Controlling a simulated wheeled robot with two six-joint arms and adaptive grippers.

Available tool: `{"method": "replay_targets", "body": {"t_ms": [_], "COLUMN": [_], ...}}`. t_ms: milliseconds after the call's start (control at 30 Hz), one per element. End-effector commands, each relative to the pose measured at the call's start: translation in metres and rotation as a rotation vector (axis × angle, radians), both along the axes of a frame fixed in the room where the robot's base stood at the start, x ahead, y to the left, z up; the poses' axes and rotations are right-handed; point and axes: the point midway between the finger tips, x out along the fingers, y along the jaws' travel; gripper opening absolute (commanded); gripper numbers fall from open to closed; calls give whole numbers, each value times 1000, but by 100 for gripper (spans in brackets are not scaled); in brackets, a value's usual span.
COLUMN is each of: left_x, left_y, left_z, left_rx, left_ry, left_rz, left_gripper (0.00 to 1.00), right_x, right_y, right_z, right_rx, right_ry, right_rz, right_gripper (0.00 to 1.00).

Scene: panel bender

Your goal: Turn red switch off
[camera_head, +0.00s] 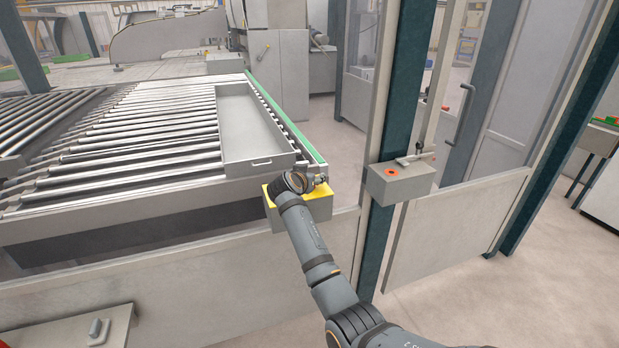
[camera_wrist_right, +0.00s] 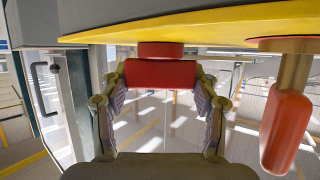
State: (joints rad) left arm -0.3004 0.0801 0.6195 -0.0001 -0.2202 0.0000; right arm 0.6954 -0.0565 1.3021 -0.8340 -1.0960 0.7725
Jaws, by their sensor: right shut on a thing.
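My right arm reaches to a yellow-topped control box (camera_head: 270,208) at the corner of the roller table, and its wrist hides most of the box top in the head view. In the right wrist view my right gripper (camera_wrist_right: 159,88) has its fingertips on both sides of a red switch (camera_wrist_right: 160,74), shut on it. The switch sits on a round red base under the yellow panel (camera_wrist_right: 200,22). A second red handle (camera_wrist_right: 287,130) on a metal stem stands to the right, apart from the fingers. My left gripper is not in view.
A grey box with an orange-red ring (camera_head: 390,172) is on the dark post to the right. A grey tray (camera_head: 255,130) lies on the roller table (camera_head: 150,120). A fence panel (camera_head: 455,230) stands at right, with open floor beyond.

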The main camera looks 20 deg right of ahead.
Motion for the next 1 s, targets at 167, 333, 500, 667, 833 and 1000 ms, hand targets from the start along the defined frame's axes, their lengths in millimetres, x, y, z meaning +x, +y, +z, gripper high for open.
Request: {"method": "replay_targets", "body": {"t_ms": [167,333,500,667,833,1000], "left_x": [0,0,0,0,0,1], "left_y": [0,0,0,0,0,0], "left_z": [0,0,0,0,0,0], "left_rx": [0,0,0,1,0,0], "left_ry": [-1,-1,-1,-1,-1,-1], "left_rz": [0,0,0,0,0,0], "left_gripper": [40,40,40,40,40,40], "right_x": [0,0,0,0,0,0], "right_y": [0,0,0,0,0,0], "right_z": [0,0,0,14,52,84], "right_rx": [-1,0,-1,0,1,0], "right_ry": [2,1,1,-3,-5,-2], "right_rz": [1,0,0,0,1,1], "right_gripper": [77,85,85,85,85,85]}}
